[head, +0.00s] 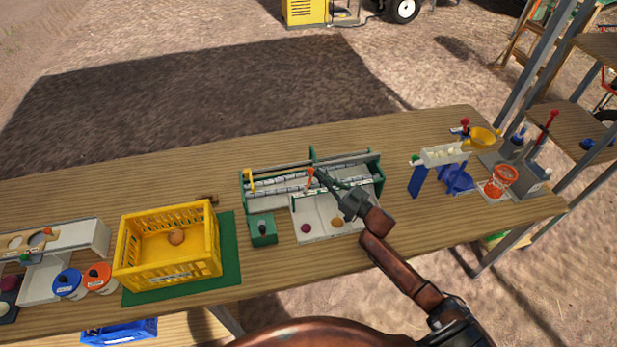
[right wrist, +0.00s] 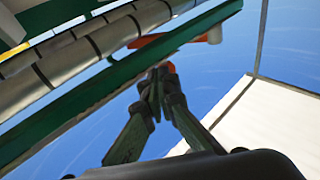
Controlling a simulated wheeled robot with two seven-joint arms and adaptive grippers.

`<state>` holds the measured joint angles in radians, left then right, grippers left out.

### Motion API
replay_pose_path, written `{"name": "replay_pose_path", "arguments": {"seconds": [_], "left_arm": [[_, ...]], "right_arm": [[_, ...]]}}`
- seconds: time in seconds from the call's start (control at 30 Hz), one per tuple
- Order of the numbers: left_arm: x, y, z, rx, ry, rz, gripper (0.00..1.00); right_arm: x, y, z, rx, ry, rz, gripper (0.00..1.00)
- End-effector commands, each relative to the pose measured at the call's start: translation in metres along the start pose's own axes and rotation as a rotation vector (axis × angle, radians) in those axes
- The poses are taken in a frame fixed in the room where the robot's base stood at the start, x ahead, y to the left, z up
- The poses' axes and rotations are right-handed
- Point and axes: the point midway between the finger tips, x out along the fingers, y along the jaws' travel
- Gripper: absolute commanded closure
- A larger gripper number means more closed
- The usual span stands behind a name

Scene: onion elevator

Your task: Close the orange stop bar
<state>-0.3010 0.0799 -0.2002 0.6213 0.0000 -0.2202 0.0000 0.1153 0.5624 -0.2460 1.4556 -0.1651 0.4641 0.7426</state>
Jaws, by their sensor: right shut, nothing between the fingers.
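The orange stop bar (head: 310,177) shows as a small upright orange piece at the front middle of the green-framed elevator (head: 381,180). In the right wrist view the orange bar (right wrist: 190,40) lies across the green rail beside the grey rollers. My right gripper (head: 320,174) is shut and empty, with its fingertips close beside the bar. In the right wrist view its fingertips (right wrist: 160,72) meet just below the bar's orange end; I cannot tell if they touch it. My left gripper is not in view.
A yellow crate (head: 168,268) with one onion stands on a green mat left of the elevator. A green box with a dark knob (head: 263,230) is at the elevator's front left. A white tray (head: 318,226) with a red and a brown onion lies in front.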

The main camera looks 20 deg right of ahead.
Motion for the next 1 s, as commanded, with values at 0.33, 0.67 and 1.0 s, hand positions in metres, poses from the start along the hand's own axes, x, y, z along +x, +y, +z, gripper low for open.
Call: {"name": "replay_pose_path", "arguments": {"seconds": [0.33, 0.67, 1.0], "left_arm": [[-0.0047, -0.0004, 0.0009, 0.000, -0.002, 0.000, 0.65], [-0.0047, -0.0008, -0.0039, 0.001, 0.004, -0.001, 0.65], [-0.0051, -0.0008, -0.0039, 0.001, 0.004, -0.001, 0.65]], "right_arm": [[-0.0024, 0.0097, -0.0004, -0.004, 0.000, 0.018, 1.00], [-0.0009, 0.0093, 0.0001, -0.003, 0.001, 0.017, 1.00], [-0.0078, 0.0125, 0.0012, -0.003, -0.001, 0.016, 1.00]]}}
